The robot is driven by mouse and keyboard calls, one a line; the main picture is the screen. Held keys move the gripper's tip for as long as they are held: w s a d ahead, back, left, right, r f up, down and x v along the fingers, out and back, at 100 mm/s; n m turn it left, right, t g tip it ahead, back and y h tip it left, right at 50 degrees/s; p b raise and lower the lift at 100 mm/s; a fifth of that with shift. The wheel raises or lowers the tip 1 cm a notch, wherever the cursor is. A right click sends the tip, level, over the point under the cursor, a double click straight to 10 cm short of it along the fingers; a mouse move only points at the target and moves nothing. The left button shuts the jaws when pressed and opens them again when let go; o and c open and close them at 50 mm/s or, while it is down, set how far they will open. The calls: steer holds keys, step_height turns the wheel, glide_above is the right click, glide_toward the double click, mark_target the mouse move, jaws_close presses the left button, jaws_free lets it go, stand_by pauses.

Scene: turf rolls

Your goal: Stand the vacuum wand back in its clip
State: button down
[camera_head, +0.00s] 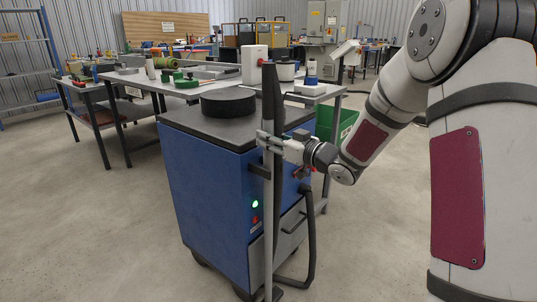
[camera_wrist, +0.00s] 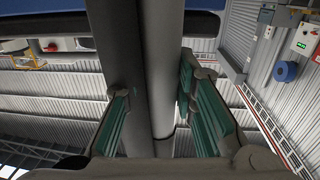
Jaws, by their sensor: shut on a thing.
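The vacuum wand (camera_head: 269,215) is a long grey tube with a dark upper part, standing about upright in front of the blue vacuum unit (camera_head: 208,190). My gripper (camera_head: 270,142) is shut around it at its upper part, level with the unit's top edge. In the wrist view the wand (camera_wrist: 165,60) runs between the green-padded fingers of my gripper (camera_wrist: 155,112), with a darker length beside it. A small black bracket (camera_head: 259,171), perhaps the clip, juts from the unit's side just below my gripper. The wand partly covers it, so I cannot tell whether the wand sits in it.
A black hose (camera_head: 309,235) hangs at the unit's right side. A black round lid (camera_head: 228,102) lies on its top. A grey workbench (camera_head: 205,80) with tools stands behind, and a green bin (camera_head: 338,122) to the right. The floor at left is clear.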

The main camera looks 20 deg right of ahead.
mark_target(273, 154)
step_height(273, 154, down, 4)
steer(key=shift+w+a+f+b, duration=0.1)
steer(key=shift+w+f+b, duration=0.1)
steer(key=shift+b, duration=1.05)
steer(key=shift+f, duration=0.1)
steer(key=c, duration=1.3)
jaws_free()
steer(key=shift+f, duration=0.1)
